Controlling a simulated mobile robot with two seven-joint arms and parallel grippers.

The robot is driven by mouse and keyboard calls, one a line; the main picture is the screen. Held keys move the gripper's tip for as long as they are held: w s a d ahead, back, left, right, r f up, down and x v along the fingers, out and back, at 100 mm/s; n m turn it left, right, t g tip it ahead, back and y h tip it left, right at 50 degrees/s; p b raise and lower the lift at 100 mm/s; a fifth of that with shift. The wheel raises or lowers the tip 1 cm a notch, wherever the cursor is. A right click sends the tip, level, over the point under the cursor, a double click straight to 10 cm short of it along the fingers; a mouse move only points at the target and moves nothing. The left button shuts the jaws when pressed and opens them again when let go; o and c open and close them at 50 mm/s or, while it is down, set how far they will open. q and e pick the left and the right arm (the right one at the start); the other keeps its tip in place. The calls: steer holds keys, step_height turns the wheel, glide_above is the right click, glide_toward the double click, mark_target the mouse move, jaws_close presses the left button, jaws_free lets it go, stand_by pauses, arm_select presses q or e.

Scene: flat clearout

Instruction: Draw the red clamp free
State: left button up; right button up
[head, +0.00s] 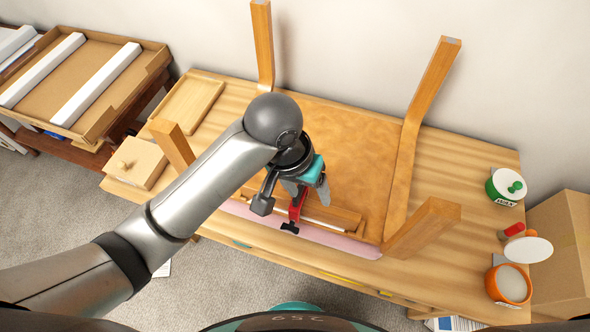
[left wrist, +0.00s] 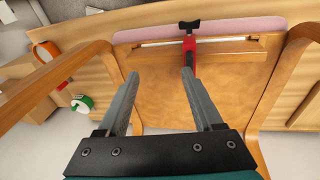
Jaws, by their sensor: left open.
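The red clamp (head: 297,206) sits on the near rail (head: 334,211) of an upturned wooden stool (head: 350,150), its black handle toward the table's front edge. In the left wrist view the clamp (left wrist: 190,45) shows at upper centre-right, its lower end partly hidden by the right-hand finger. My left gripper (head: 307,193) is open above the stool beside the clamp. In the left wrist view the gap between its fingers (left wrist: 160,74) is empty, with the clamp in line with the right-hand finger. I cannot tell whether that finger touches it. My right gripper is not in view.
Stool legs (head: 432,80) stand up around the work area. A pink strip (head: 330,238) lies along the near rail. A wooden box (head: 136,163) and tray (head: 188,106) are at the left.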

mark_target(295, 206)
arm_select(q)
steer(key=w+f+y+b, duration=0.1)
steer(key=f, duration=0.3)
steer(key=w+a+f+b, duration=0.1)
steer(key=f, duration=0.4)
steer(key=w+a+f+y+b, duration=0.1)
steer(key=f, duration=0.4)
steer(key=shift+a+n+g+y, duration=0.2)
steer(key=shift+n+g+y, duration=0.1)
jaws_close()
stand_by(0.4)
stand_by(0.7)
